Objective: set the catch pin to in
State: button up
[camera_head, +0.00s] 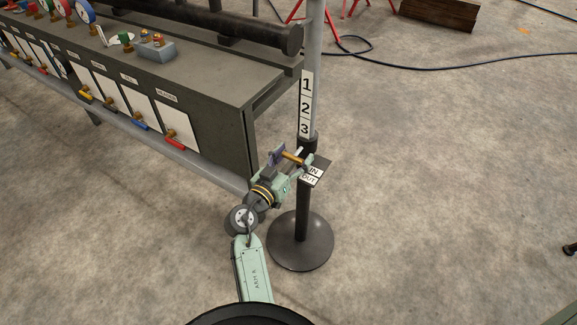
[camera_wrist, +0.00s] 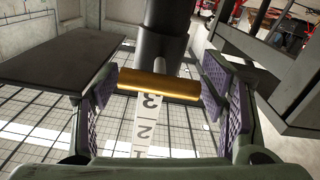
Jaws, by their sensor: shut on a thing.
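The catch pin is a brass-coloured bar (camera_head: 292,157) on the dark collar of a grey post (camera_head: 308,110). A plate (camera_head: 314,172) marked IN and OUT is beside it, on the right. My gripper (camera_head: 291,162) is at the pin, with its fingers on both sides. In the wrist view the pin (camera_wrist: 158,85) lies crosswise between the purple pads of my gripper (camera_wrist: 160,92), which is shut on it. The pin's inner end is hidden, and I cannot tell whether it sits at IN or OUT.
A label strip (camera_head: 305,105) marked 1, 2, 3 runs up the post. Its round base (camera_head: 300,241) stands on the floor. A grey bench (camera_head: 200,85) with coloured valve handles is close on the left.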

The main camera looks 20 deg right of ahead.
jog(key=shift+w, duration=0.15)
jog(key=o, duration=1.6)
jog(key=shift+d, duration=0.1)
jog(key=v, duration=1.2)
